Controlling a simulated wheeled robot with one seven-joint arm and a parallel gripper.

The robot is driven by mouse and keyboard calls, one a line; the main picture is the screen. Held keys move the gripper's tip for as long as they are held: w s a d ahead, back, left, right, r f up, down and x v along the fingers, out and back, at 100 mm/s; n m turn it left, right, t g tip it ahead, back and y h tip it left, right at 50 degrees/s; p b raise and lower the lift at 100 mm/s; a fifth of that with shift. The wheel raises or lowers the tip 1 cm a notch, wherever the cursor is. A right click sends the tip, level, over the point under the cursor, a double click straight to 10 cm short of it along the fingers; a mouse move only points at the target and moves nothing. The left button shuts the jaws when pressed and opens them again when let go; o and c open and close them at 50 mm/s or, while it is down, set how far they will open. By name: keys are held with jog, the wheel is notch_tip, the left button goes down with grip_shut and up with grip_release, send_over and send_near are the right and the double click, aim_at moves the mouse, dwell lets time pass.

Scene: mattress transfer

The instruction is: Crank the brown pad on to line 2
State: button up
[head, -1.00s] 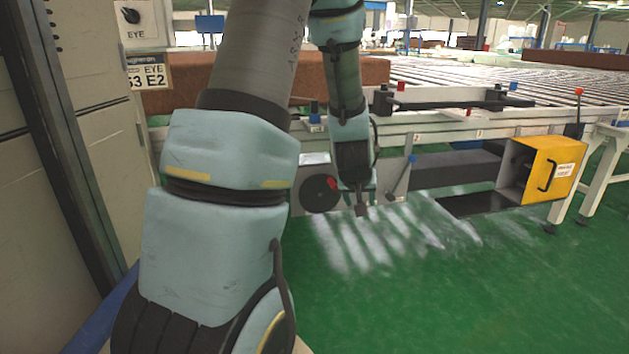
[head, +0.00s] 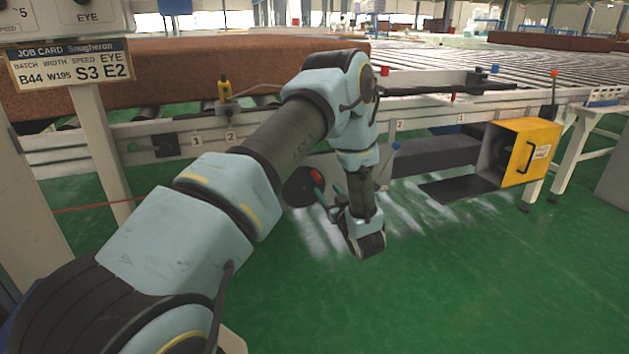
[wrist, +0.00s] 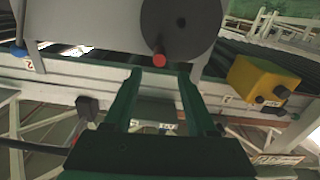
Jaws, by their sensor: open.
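The brown pad (head: 200,70) lies at the back left of the head view, on the roller conveyor. The crank is a dark disc (head: 297,188) on the front of the line's frame, with a red knob (head: 316,175). In the wrist view the disc (wrist: 183,22) is at the top and its red knob (wrist: 159,60) points toward me. My gripper (head: 327,193) is open, its green fingers turned to the crank. In the wrist view its fingertips (wrist: 160,72) stand on either side of the knob's line. I cannot tell whether the knob is inside the fingers.
A yellow box (head: 530,152) with a black handle hangs at the right of the frame. A job card (head: 70,65) reading S3 E2 is at the left. Green floor in front is clear.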

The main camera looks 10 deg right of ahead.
aim_at(320, 181)
jog(key=w, duration=0.5)
jog(key=w+a, duration=0.1)
jog(key=w, duration=0.2)
jog(key=shift+w+b, duration=0.15)
jog(key=shift+b, duration=0.15)
grip_shut()
dwell(1.0)
